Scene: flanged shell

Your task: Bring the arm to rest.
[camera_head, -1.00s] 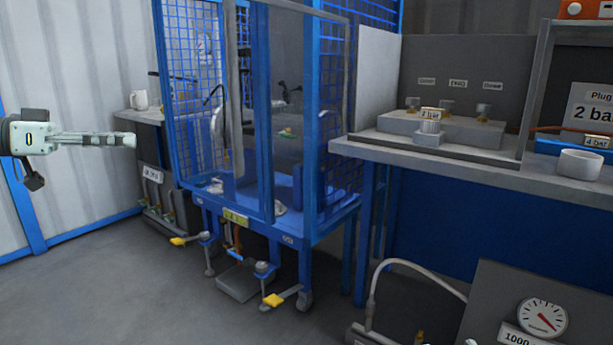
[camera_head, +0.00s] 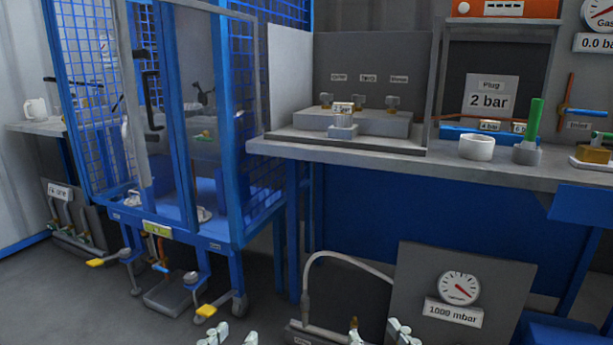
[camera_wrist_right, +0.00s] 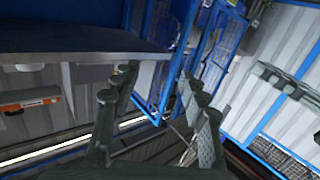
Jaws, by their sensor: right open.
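My left gripper (camera_head: 230,337) shows only its pale fingertips at the bottom edge of the head view, with a gap between them. My right gripper (camera_head: 380,333) also shows at the bottom edge, further right, with its fingertips apart. In the right wrist view the right gripper (camera_wrist_right: 160,105) has its dark fingers spread, with nothing between them. Most of both arms is out of the head view.
A blue mesh cage (camera_head: 185,130) on castors stands at the left. A grey bench (camera_head: 390,163) with a white cup (camera_head: 477,147) and a green-handled part (camera_head: 534,122) runs right. A gauge panel (camera_head: 455,290) stands low in front. Floor shows at lower left.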

